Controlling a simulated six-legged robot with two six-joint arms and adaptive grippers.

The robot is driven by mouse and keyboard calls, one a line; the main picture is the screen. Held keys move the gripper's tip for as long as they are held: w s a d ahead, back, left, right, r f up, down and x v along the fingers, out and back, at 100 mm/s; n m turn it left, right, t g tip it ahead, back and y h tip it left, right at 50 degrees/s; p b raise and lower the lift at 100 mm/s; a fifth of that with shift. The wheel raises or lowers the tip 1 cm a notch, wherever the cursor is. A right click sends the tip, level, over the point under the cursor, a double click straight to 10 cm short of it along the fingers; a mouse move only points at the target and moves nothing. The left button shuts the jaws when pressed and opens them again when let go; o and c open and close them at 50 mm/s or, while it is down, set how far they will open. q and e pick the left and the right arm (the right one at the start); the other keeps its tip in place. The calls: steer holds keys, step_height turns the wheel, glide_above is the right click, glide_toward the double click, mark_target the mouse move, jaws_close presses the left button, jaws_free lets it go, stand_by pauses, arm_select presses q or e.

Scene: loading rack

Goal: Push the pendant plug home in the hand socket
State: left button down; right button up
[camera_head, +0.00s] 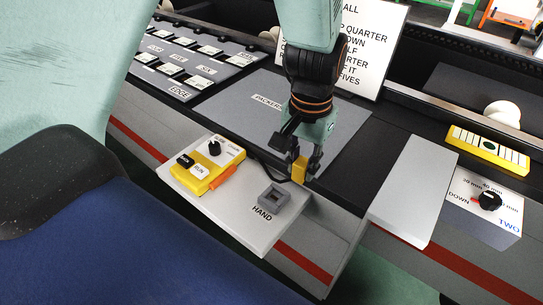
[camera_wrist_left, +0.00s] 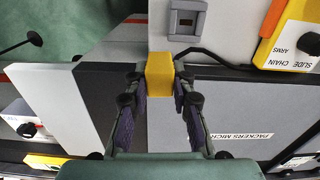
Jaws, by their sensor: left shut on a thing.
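The yellow pendant plug (camera_head: 299,170) is held between the fingertips of my left gripper (camera_head: 304,167). It is apart from the grey hand socket (camera_head: 268,203), beyond the socket's back right side and near the edge of the light grey panel (camera_head: 235,221). In the left wrist view the plug (camera_wrist_left: 160,74) sits between the fingertips (camera_wrist_left: 160,80), and the empty-looking socket (camera_wrist_left: 187,31) lies above it, slightly right. A dark cable (camera_wrist_left: 205,52) leads from the plug's side toward the yellow pendant (camera_head: 195,184). My right gripper is not in view.
The pendant with its knob and buttons lies on the panel left of the socket. A pale raised block (camera_head: 411,190) stands to the right. A yellow strip (camera_head: 487,150) and a dial box (camera_head: 484,207) are farther right. A flat grey board (camera_head: 235,108) lies behind.

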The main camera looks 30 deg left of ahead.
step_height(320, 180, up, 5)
steer(key=p, duration=0.4)
arm_select(q)
steer(key=shift+m, duration=0.5)
steer(key=s+a, duration=0.1)
steer(key=a, duration=0.1)
steer(key=s+a+b, duration=0.1)
steer(key=s+a, duration=0.1)
steer(key=shift+s+a, duration=0.15)
steer(key=shift+s, duration=0.1)
steer(key=f+b, duration=0.2)
steer(key=shift+w+d+b, duration=0.1)
steer(key=shift+d+b, duration=0.25)
steer(key=shift+d, duration=0.05)
steer(key=f+b, duration=0.2)
steer(key=shift+a+f+b, duration=0.2)
steer(key=shift+a+b, duration=0.1)
steer(key=shift+f, duration=0.15)
steer(key=shift+d, duration=0.25)
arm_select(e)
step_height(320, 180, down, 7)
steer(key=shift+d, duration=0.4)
arm_select(q)
steer(key=shift+a, duration=0.2)
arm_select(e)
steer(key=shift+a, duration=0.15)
